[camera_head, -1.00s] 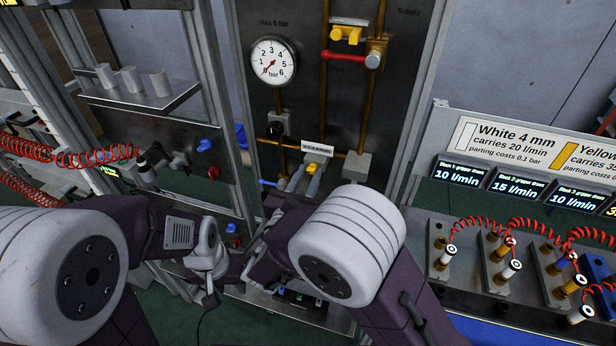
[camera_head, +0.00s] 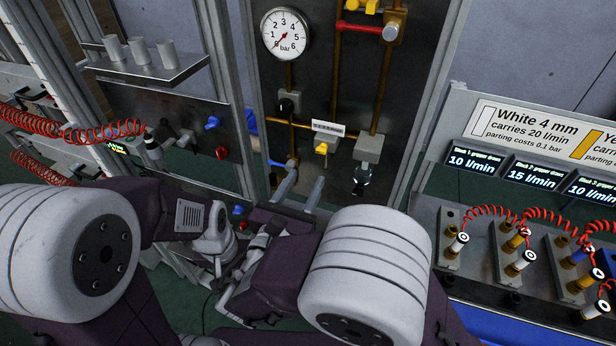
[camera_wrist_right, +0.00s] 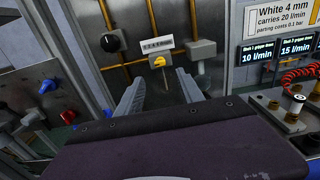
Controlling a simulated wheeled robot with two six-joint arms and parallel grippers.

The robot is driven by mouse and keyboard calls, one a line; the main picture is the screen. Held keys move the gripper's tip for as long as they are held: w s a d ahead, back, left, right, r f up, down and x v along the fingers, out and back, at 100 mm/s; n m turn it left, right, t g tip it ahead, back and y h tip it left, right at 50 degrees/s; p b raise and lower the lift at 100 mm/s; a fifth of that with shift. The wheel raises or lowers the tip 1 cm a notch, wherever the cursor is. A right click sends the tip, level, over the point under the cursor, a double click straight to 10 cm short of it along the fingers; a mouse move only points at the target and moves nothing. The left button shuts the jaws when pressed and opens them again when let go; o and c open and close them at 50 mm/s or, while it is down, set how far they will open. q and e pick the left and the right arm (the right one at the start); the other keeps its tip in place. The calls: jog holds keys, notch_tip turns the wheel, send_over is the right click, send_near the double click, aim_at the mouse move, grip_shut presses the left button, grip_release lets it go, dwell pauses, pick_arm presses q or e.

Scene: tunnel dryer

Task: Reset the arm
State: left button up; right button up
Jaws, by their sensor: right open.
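My right gripper (camera_head: 301,187) is open, its two grey fingers pointing up at the dark panel; nothing shows between them. In the right wrist view, its fingers (camera_wrist_right: 159,92) stand apart below a small yellow handle (camera_wrist_right: 158,62). The same yellow handle (camera_head: 321,148) shows in the head view under a barcode label, clear of the fingers. My left arm's wrist (camera_head: 215,235) is folded low at centre left. Its gripper jaws are too hidden and crowded there to read.
The panel carries a pressure gauge (camera_head: 286,34) with its needle near 0, brown pipes and a red lever (camera_head: 360,27). Metal cups (camera_head: 140,51) stand on a shelf at left. Red coiled hoses and fittings (camera_head: 525,255) stand at right, below flow displays (camera_head: 532,172).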

dwell(0.3)
jog(key=s+d+f+m+g+h, duration=0.25)
jog(key=d+f+m+g, duration=0.4)
jog(key=d, duration=0.35)
jog(key=s+d+f+m+g+h, duration=0.1)
jog(key=s+d+f+m+g, duration=0.2)
jog(key=d+f+m+g, duration=0.6)
jog(key=s+f+m+y, duration=0.1)
jog(key=m+y, duration=0.3)
jog(key=m, duration=0.4)
jog(key=s+d+f+m+y, duration=0.1)
jog(key=s+f+m+y, duration=0.1)
jog(key=m+y, duration=0.3)
jog(key=s+m, duration=0.1)
jog(key=m, duration=0.3)
jog(key=shift+s+d+f, duration=0.25)
jog(key=shift+s+d, duration=0.05)
jog(key=shift+s, duration=0.1)
jog(key=shift+g, duration=0.25)
